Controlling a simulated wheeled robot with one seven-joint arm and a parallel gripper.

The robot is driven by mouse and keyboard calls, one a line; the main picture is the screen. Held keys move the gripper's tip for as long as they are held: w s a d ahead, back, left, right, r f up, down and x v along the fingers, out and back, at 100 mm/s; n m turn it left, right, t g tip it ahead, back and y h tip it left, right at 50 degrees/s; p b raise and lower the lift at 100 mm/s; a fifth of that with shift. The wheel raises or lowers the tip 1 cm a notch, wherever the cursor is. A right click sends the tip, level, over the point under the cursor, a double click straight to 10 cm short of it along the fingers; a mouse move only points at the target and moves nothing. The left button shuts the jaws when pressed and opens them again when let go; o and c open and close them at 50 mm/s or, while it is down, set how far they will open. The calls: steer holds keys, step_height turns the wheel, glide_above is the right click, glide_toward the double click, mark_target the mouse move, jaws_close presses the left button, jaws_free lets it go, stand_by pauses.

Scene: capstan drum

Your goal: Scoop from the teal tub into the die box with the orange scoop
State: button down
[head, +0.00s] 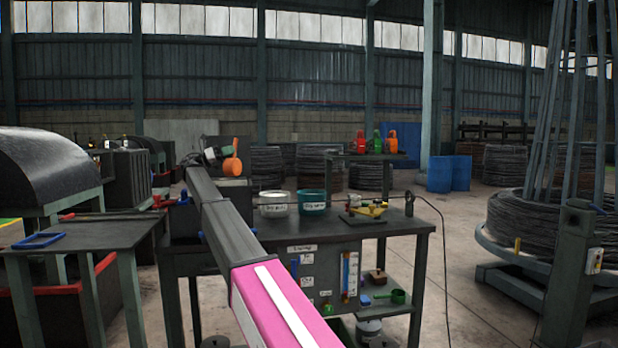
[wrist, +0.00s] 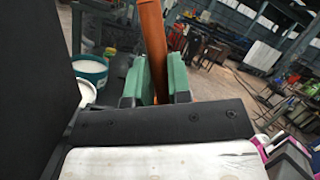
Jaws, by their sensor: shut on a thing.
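My gripper (wrist: 158,74) has green fingers shut on the handle of the orange scoop (wrist: 153,35). In the head view the scoop (head: 233,166) is held up in the air, above and left of the tubs; whether its bowl holds anything is hidden. The teal tub (head: 313,203) stands on the dark workbench, right of my arm. It also shows in the wrist view (wrist: 91,72), at the left, with pale contents. A dark box (head: 181,222) at the bench's left end, partly behind my arm, may be the die box; I cannot tell for certain.
A white tub (head: 273,206) stands left of the teal tub. A yellow device (head: 370,210) sits to its right on the workbench (head: 415,221). A green scoop (head: 394,296) lies on the lower shelf. A side table (head: 80,236) stands at the left.

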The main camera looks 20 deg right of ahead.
steer(key=shift+d, duration=0.1)
steer(key=shift+s+d+m+y, duration=0.25)
steer(key=shift+m+y, duration=0.2)
steer(key=shift+y, duration=0.1)
steer(key=shift+s+d+m+y, duration=0.2)
steer(key=shift+s+m+y, duration=0.05)
steer(key=shift+m+y, duration=0.25)
steer(key=y, duration=0.1)
steer(key=s+d+m, duration=0.1)
steer(key=y, duration=0.1)
steer(key=shift+s+d+f+m+y, duration=0.2)
steer(key=shift+d+f+m+y, duration=0.05)
steer(key=shift+y, duration=0.1)
steer(key=shift+s+d+f+m+t+y, duration=0.15)
steer(key=shift+s+d+m+t+y, duration=0.5)
steer(key=shift+y, duration=0.7)
steer(key=shift+s+d+f+m+t+y, duration=0.2)
steer(key=shift+s+d+m+t+y, duration=0.45)
steer(key=shift+y, duration=0.75)
steer(key=shift+s+d+f+m+t+y, duration=0.15)
steer(key=shift+s+d+m+t+y, duration=0.45)
steer(key=shift+y, duration=0.75)
steer(key=shift+w+d, duration=0.15)
steer(key=shift+d, duration=0.05)
steer(key=shift+f, duration=0.1)
